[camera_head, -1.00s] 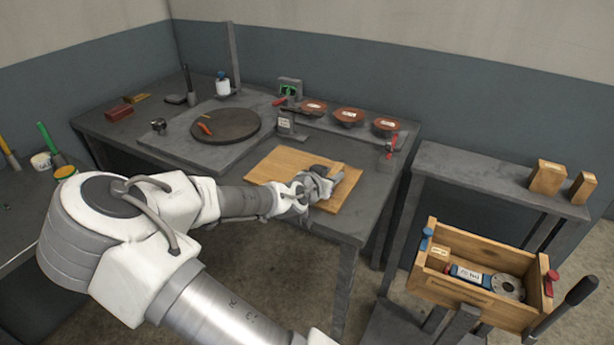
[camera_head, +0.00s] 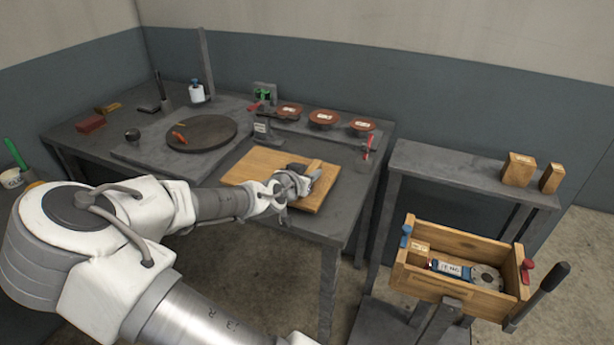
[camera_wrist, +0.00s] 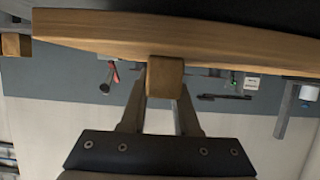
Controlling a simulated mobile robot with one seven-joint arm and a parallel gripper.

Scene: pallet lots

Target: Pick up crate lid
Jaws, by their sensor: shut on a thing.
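The crate lid (camera_head: 252,168) is a flat light-wood board with a raised wooden grip bar, at the front right of the grey workbench. My gripper (camera_head: 304,178) is at the lid's right part, shut on the grip bar. In the wrist view my gripper (camera_wrist: 163,92) has its fingers on both sides of the bar's square end (camera_wrist: 165,77); the lid's long edge (camera_wrist: 240,45) runs across the picture. I cannot tell whether the lid rests on the bench or is slightly above it. The open wooden crate (camera_head: 440,290) stands at the lower right, holding a blue tool and a grey disc.
On the workbench (camera_head: 340,222), a dark round plate (camera_head: 205,135) and red-brown dishes (camera_head: 323,117) stand behind the lid. A grey side bench (camera_head: 450,173) with two wooden blocks (camera_head: 518,170) is at right. Blue and red knobs stick up at the crate's ends.

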